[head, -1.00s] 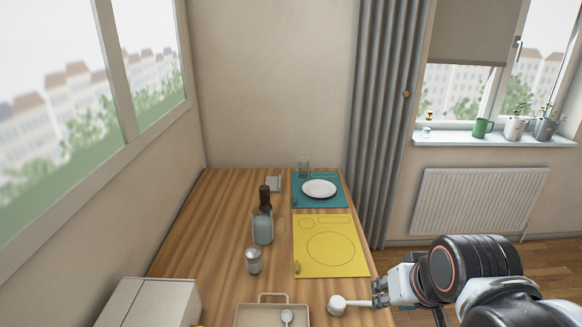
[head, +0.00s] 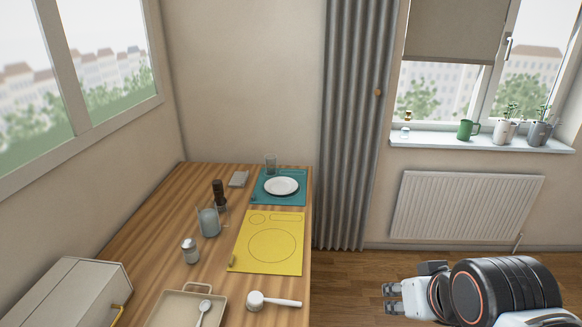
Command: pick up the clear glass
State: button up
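A clear glass (head: 271,163) stands upright at the far end of the wooden table, just behind the white plate (head: 281,186) and at the back edge of the teal mat (head: 262,199). A second, larger glass vessel, bluish and see-through (head: 209,222), stands nearer, left of the yellow mat (head: 240,262). My gripper (head: 386,299) is at the lower right, beyond the table's right edge and far from both. Its fingers look apart, with nothing between them.
A white scoop (head: 256,300) lies at the table's right edge, beside a beige tray (head: 165,307) with a spoon. A shaker (head: 190,251) and a dark mill (head: 218,192) stand left of the mats. The floor right of the table is clear up to the radiator (head: 465,206).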

aim_at(271, 165)
jog(key=i+l, duration=0.55)
jog(key=l, duration=0.15)
jog(key=i+l, duration=0.5)
jog(key=l, duration=0.2)
jog(key=i+j+u, duration=0.1)
jog(key=i, duration=0.4)
jog(key=i+j, duration=0.2)
jog(key=i, duration=0.3)
jog(key=i+j+u, duration=0.15)
jog(key=i, duration=0.35)
jog(key=j+z, duration=0.25)
jog(key=k+l, duration=0.05)
jog(key=l, duration=0.05)
